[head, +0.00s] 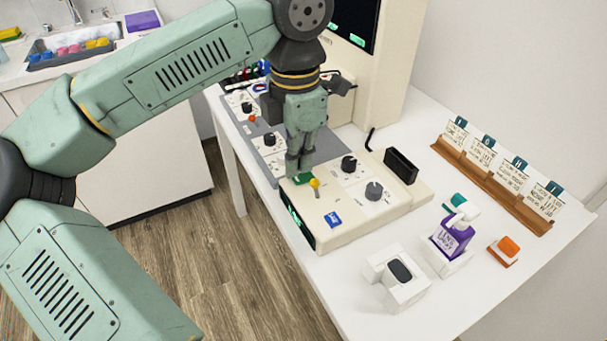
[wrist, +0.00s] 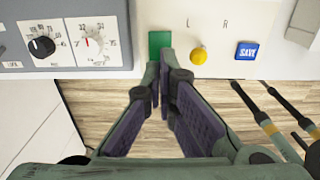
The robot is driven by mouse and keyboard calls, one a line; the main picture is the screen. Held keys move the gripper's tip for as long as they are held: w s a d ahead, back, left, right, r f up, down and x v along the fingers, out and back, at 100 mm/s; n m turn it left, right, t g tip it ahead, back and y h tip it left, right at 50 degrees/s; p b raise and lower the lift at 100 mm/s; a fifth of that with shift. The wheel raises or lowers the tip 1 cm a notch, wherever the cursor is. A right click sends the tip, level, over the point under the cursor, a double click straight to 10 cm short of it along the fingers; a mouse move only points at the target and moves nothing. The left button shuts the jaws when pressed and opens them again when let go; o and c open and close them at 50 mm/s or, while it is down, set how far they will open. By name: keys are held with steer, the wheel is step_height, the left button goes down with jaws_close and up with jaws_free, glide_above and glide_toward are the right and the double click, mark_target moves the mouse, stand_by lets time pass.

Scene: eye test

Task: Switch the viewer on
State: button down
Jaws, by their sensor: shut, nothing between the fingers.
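A cream console (head: 335,243) on the white table has a green square button (head: 303,179), a yellow-knobbed lever (head: 314,183) and a blue SAVE button (head: 333,219) on top. In the wrist view the green button (wrist: 159,43), yellow knob (wrist: 199,56) and SAVE button (wrist: 246,51) sit in a row. My gripper (head: 298,170) points down, shut and empty, at the green button. In the wrist view its fingertips (wrist: 160,70) overlap the button's near edge; I cannot tell whether they touch it. No label reading "viewer" shows.
Two dark dials (head: 373,190) and a black slotted block (head: 401,166) stand on the console. A grey panel with dials (head: 268,141) adjoins it.

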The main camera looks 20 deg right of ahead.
mark_target(298, 179)
steer(key=shift+f+b, duration=0.9)
steer(key=shift+f, duration=0.2)
stand_by(0.3)
steer(key=shift+r, duration=0.15)
steer(key=shift+r+p, duration=2.45)
steer(key=shift+r, duration=0.95)
